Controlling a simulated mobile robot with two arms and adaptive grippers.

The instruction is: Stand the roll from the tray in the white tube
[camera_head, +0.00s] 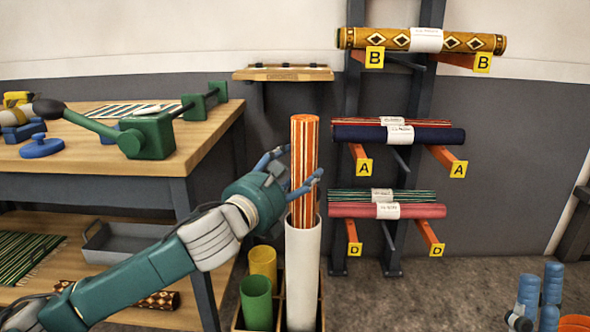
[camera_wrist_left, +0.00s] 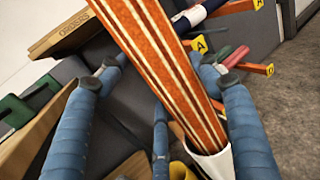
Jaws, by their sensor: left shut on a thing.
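The orange, red and cream striped roll (camera_head: 304,140) stands upright with its lower end inside the mouth of the white tube (camera_head: 303,265). How deep it reaches is hidden by the tube wall. My left gripper (camera_head: 302,165) is shut on the roll above the tube's rim. In the left wrist view the roll (camera_wrist_left: 165,60) runs between the blue fingers into the white tube (camera_wrist_left: 215,163). A grey tray (camera_head: 112,240) on the bench's lower shelf looks empty. Blue fingers of my right gripper (camera_head: 540,290) show at the lower right; their closure is unclear.
A wooden crate (camera_head: 323,305) holds the white tube, a yellow tube (camera_head: 262,263) and a green tube (camera_head: 256,300). A rack with rolls on orange arms (camera_head: 438,235) stands behind. The workbench (camera_head: 205,150) is at left. Floor at right is mostly free.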

